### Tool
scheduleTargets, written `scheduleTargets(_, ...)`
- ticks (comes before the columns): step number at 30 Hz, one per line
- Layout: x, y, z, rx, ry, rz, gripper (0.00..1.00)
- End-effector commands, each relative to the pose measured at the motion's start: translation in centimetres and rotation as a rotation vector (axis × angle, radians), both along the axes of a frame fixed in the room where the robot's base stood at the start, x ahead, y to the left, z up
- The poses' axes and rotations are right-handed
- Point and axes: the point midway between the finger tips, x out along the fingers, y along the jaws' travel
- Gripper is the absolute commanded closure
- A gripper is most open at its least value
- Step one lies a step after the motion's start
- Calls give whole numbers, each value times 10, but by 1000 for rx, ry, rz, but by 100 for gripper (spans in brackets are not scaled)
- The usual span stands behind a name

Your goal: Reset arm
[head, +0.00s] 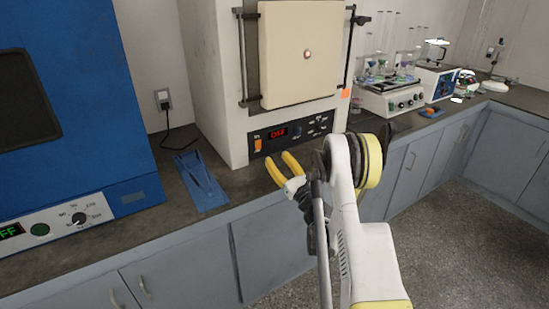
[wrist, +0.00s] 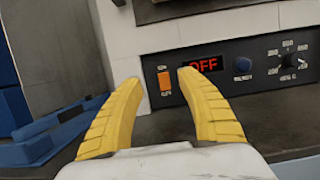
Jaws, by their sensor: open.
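My gripper (head: 283,169) is open and empty, with two yellow fingers. It is held in front of the control panel of a beige furnace (head: 222,84), above the counter's front part. In the wrist view the gripper (wrist: 158,90) spreads below an orange rocker switch (wrist: 165,82) and a red display (wrist: 202,65) reading OFF. The fingers appear apart from the panel. My arm is bent, and it hides part of the counter to the right of the furnace.
A blue oven (head: 95,100) stands at the left. A blue tool or tray (head: 201,182) lies on the dark counter (head: 165,218) between it and the furnace. Glassware on a white unit (head: 390,97) stands further right. The floor (head: 470,235) at the right is clear.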

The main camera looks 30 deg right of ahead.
Motion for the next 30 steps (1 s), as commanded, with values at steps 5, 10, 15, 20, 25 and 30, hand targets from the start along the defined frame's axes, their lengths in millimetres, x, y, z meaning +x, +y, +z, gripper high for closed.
scheduleTargets(5, 0, 0, 0, 0, 0, 0, 55)
scheduleTargets(10, 0, 0, 0, 0, 0, 0, 55)
scheduleTargets(15, 5, 10, 10, -51, 14, 10, 55)
scheduleTargets(20, 16, 60, 53, -308, 76, 60, 55)
scheduleTargets(25, 8, 139, 102, -728, 147, 157, 55)
scheduleTargets(30, -31, 207, 133, -1154, 181, 273, 55)
